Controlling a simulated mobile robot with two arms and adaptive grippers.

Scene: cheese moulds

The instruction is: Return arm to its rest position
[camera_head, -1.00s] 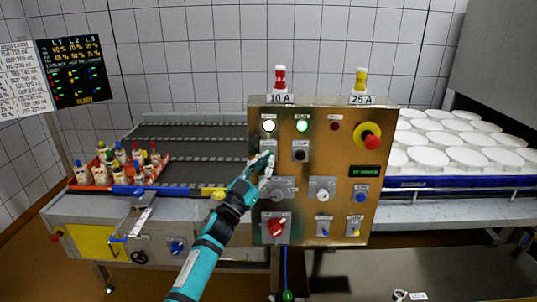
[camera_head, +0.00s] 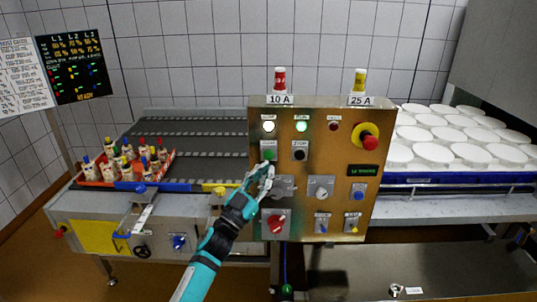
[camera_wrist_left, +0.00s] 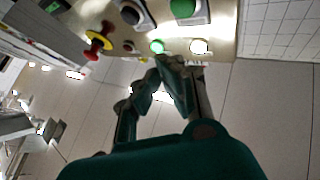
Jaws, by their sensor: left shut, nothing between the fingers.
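My left gripper (camera_head: 264,170) is shut and empty in front of the brass control panel (camera_head: 377,215). Its fingertips show just below the green push button (camera_head: 268,151) on the panel's left side. In the left wrist view the closed fingertips (camera_wrist_left: 163,62) show below the same panel (camera_wrist_left: 222,30), with a green button (camera_wrist_left: 183,8) at the top. The fingers look apart from that button there. My left arm reaches up from the bottom of the head view. My right gripper is not in view.
The panel also carries a red-on-yellow emergency stop (camera_head: 370,141), a black button (camera_head: 299,154), a red rotary switch (camera_head: 276,223) and several knobs. A red crate (camera_head: 160,168) of bottles stands left on the conveyor (camera_head: 205,160). White moulds (camera_head: 430,152) stand right.

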